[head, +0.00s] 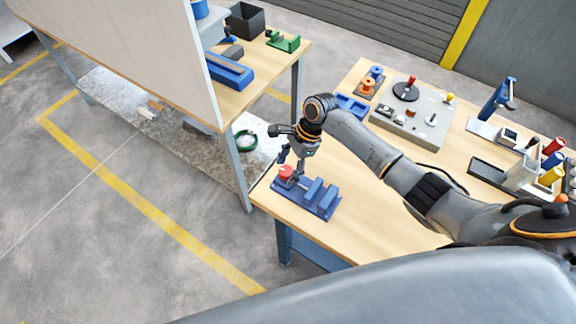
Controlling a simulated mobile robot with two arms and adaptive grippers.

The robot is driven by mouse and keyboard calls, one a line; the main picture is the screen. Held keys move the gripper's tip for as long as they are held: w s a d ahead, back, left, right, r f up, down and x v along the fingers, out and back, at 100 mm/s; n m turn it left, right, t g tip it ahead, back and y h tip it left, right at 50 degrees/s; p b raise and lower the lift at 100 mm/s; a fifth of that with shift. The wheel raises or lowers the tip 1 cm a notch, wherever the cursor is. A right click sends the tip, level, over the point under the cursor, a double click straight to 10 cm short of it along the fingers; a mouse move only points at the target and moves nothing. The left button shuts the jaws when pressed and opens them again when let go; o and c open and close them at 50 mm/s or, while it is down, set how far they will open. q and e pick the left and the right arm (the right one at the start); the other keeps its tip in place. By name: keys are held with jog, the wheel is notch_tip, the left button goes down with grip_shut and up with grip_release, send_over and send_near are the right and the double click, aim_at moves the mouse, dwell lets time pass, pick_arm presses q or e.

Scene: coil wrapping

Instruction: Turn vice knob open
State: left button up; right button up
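The blue vice (318,199) sits at the near left corner of the wooden workbench (350,228). Its red knob (286,172) is at the vice's left end. My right gripper (281,147) is just above the knob and the vice. Its dark fingers are spread apart, one towards the left and others down towards the vice. I see nothing between them. Whether a lower finger touches the vice or knob is too small to tell. My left gripper is not in view.
A grey control box (412,128) with a red-topped lever, orange and blue spools (369,85) and a blue tray (351,106) stand behind my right arm. A second table (264,76) with a tall white panel (160,42) is at the left. The bench between vice and arm is clear.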

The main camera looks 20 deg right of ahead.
jog(key=c, duration=1)
